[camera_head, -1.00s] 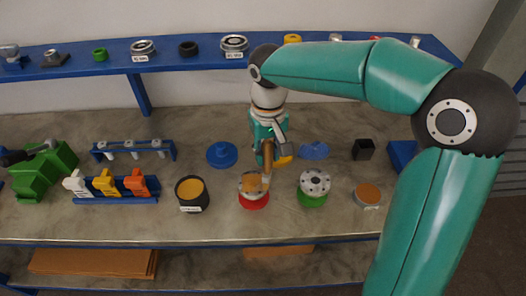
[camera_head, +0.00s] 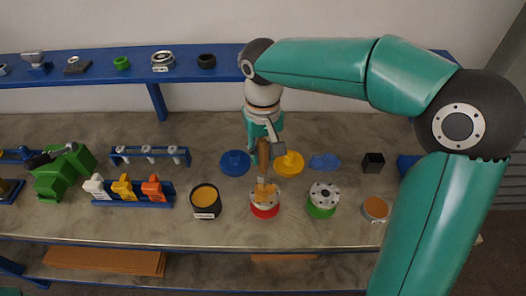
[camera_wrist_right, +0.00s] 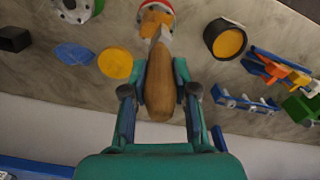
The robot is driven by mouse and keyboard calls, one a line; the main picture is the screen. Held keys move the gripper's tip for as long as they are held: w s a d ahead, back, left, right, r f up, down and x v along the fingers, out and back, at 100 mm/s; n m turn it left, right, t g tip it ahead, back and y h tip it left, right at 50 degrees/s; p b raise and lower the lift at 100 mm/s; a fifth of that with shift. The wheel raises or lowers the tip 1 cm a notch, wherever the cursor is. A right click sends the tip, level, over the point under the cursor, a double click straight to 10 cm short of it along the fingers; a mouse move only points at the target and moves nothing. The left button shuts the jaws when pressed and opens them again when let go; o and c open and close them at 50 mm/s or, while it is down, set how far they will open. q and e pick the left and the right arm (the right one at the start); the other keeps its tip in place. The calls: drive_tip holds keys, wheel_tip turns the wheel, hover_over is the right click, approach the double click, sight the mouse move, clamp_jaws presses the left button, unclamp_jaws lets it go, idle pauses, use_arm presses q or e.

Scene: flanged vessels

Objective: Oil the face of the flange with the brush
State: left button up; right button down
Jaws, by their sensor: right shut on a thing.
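The brush has a brown wooden handle (camera_head: 263,158). It also shows in the right wrist view (camera_wrist_right: 160,82). My right gripper (camera_head: 264,142) is shut on the handle and holds it with the bristles pointing down. The bristle end lies over the face of the grey flange on a red base (camera_head: 265,209) and seems to touch it, though exact contact cannot be told. The brush hides part of that face. In the right wrist view the red-based flange (camera_wrist_right: 168,6) is cut by the top edge. My left gripper does not show.
A dark pot of amber liquid (camera_head: 206,201) stands left of the flange, and a green-based flange (camera_head: 323,199) stands right. Blue (camera_head: 235,163) and yellow (camera_head: 289,163) discs lie behind.

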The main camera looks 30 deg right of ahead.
drive_tip(key=shift+r+p, duration=0.3)
drive_tip(key=shift+r, duration=0.9)
